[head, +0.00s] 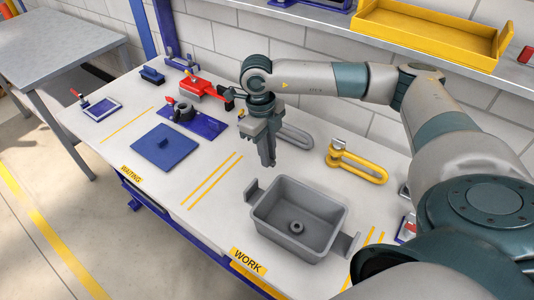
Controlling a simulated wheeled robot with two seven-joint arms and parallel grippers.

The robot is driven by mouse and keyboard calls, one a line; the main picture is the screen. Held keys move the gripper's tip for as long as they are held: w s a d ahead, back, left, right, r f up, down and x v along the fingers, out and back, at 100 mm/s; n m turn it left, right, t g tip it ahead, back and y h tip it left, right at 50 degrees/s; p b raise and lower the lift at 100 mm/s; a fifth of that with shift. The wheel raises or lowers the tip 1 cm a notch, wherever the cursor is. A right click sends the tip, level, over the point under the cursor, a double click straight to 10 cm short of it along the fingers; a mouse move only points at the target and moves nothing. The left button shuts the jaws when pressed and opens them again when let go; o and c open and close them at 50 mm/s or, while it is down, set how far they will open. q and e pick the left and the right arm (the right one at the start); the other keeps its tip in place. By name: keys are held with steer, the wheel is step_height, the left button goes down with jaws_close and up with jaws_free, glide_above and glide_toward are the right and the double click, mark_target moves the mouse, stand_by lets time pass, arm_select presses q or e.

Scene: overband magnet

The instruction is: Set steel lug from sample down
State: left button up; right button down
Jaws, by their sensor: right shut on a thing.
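My right gripper (269,163) points straight down above the white bench, behind and left of the grey bin (268,218). It is shut on a small grey piece, taken to be the steel lug. The piece is mostly hidden between the fingers, so its shape cannot be made out. The fingertips look clear of the bench and of the bin. A small round grey piece (297,227) with a hole sits on the bin's floor. My left gripper is not in view.
A yellow slotted piece (358,165) and a grey slotted piece (294,137) lie behind the bin. The bench around the yellow lines left of the bin is clear.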

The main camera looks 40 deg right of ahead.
steer(key=a+r+n+t, duration=0.1)
steer(key=a+r+n, duration=0.5)
steer(key=n, duration=1)
steer(key=a+r+n+t, duration=0.1)
steer(key=a+r+n, duration=0.5)
steer(key=n, duration=1)
steer(key=shift+s+a+t, duration=0.4)
steer(key=shift+s+a, duration=0.05)
steer(key=shift+a, duration=0.3)
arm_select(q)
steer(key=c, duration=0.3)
